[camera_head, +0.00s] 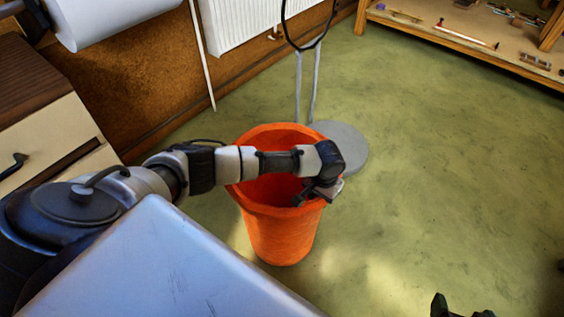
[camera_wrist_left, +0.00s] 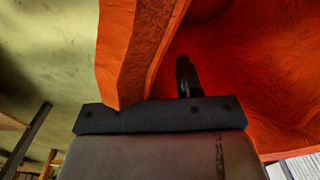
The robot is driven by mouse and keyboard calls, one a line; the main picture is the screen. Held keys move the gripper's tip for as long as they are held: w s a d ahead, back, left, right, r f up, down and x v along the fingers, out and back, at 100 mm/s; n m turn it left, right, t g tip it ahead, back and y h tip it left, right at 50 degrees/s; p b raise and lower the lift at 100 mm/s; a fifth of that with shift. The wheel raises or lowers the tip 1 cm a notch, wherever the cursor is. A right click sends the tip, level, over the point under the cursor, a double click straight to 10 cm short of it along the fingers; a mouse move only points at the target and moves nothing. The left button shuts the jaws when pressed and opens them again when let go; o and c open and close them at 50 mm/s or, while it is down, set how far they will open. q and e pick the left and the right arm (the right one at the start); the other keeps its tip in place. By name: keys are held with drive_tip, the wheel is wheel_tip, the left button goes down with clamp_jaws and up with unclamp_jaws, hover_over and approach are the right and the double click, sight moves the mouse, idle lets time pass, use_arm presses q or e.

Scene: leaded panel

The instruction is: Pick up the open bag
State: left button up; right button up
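The open bag (camera_head: 282,236) is orange, bucket-shaped and upright on the green floor, its wide mouth facing up. My left arm reaches across its mouth. My left gripper (camera_head: 313,194) is at the bag's right-hand rim, pointing down. In the left wrist view, the bag's orange wall (camera_wrist_left: 130,50) runs right up to the gripper, and one dark finger shows on its inner side. The other finger is hidden, so I cannot tell whether the gripper is closed on the rim. My right gripper (camera_head: 462,307) shows only as two separated dark tips at the bottom edge, empty.
A grey round base (camera_head: 345,148) with upright poles stands just behind the bag. A low wooden shelf (camera_head: 450,30) is at the back right. The floor on the right is clear.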

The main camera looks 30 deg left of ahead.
use_arm(q)
drive_tip(key=shift+c, duration=0.5)
clamp_jaws()
